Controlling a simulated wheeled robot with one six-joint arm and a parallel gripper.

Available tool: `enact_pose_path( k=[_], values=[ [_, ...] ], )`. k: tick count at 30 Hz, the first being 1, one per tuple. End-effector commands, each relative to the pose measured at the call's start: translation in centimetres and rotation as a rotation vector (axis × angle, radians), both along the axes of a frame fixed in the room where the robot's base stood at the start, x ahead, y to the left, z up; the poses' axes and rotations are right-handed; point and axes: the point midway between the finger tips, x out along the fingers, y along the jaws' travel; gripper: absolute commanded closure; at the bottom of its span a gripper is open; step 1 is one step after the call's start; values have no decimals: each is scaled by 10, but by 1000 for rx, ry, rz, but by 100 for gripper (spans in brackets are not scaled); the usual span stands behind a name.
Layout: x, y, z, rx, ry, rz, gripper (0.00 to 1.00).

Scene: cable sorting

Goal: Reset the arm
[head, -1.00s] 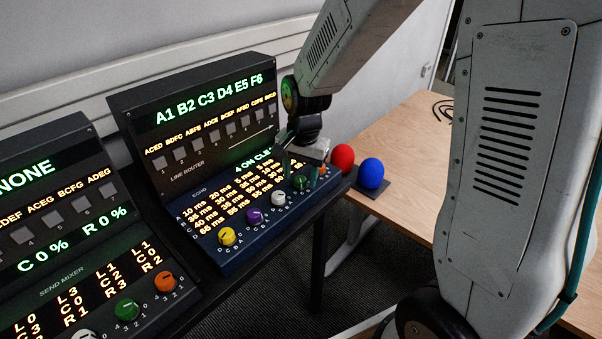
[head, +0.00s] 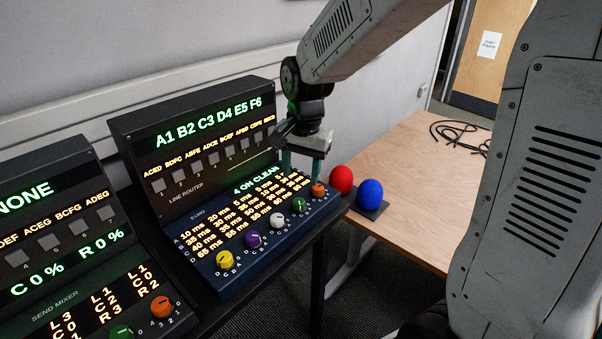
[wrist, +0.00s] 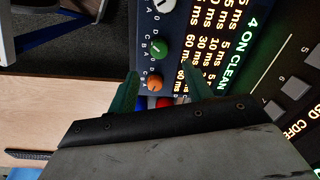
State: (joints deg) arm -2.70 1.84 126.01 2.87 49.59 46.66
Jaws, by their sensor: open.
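My gripper (head: 304,160) is open and empty in the head view, its two teal fingers pointing down just above the right end of the blue echo panel (head: 214,280). In the wrist view its fingers (wrist: 165,92) stand apart on either side of the orange knob (wrist: 155,83), with the green knob (wrist: 154,52) beyond. The orange knob (head: 318,189) also shows in the head view, just right of and below the fingers. I cannot tell whether the fingers touch the panel.
The line router panel (head: 200,165) rises behind the echo panel. A red ball (head: 341,179) and a blue ball (head: 370,193) sit to the right, near a wooden table (head: 415,160) with black cables (head: 455,132). The send mixer (head: 75,290) stands at left.

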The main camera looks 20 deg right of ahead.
Motion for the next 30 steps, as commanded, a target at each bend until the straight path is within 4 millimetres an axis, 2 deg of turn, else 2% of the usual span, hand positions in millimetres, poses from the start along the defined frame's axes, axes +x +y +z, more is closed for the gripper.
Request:
enact_pose_path(
  k=[11, 14, 17, 30],
  values=[
    [-1, 0, 0, -2, 5, 36, 50],
    [-13, -1, -5, -6, 46, 133, 50],
    [-45, -4, -1, -9, 95, 283, 50],
    [-185, -21, 60, -30, 74, 743, 50]
  ],
)
